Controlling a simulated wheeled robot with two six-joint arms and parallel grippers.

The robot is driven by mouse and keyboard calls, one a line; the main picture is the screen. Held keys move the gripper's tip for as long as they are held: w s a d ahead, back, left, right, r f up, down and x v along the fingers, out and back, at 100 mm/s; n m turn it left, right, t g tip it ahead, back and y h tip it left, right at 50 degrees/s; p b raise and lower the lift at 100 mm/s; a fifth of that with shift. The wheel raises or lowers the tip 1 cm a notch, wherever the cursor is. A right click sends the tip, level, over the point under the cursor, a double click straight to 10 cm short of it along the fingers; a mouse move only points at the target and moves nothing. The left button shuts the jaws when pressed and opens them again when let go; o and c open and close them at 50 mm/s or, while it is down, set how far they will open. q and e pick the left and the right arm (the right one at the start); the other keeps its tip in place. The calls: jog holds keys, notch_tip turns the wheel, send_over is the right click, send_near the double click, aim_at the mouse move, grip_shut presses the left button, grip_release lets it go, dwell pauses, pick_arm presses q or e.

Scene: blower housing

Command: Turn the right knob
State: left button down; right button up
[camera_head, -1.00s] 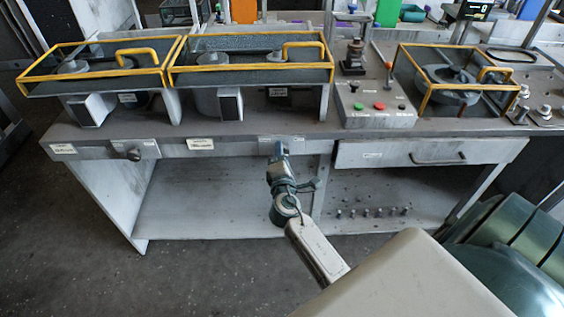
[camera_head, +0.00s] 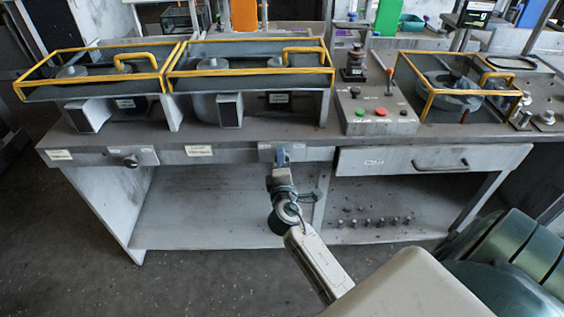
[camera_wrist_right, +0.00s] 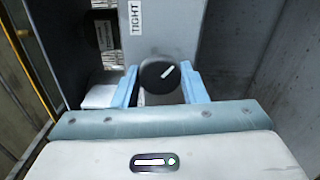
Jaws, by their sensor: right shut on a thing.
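The right knob (camera_wrist_right: 157,77) is a round black dial with a white line. In the wrist view the line slants up to the right. My right gripper (camera_wrist_right: 158,82) has its two blue fingers on either side of the knob and is shut on it. In the head view the same gripper (camera_head: 282,158) meets the bench's front panel and hides the knob there. Another dark knob (camera_head: 131,160) sits further left on that panel. My left gripper is not in view.
The workbench top carries yellow-framed guards (camera_head: 250,70) and a box with red and green buttons (camera_head: 380,113). A drawer with a handle (camera_head: 440,165) is right of my gripper. The shelf below (camera_head: 210,215) is mostly open. A "TIGHT" label (camera_wrist_right: 135,17) shows in the wrist view.

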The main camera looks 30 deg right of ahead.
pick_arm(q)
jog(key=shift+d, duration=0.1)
pick_arm(e)
jog(key=o, duration=1)
jog(key=shift+c, duration=0.2)
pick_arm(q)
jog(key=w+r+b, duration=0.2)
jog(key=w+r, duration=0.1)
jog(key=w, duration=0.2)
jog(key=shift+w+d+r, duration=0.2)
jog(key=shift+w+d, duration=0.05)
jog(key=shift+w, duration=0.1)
pick_arm(e)
jog(key=v, duration=1)
jog(key=shift+s+a, duration=0.3)
jog(key=shift+f, duration=0.1)
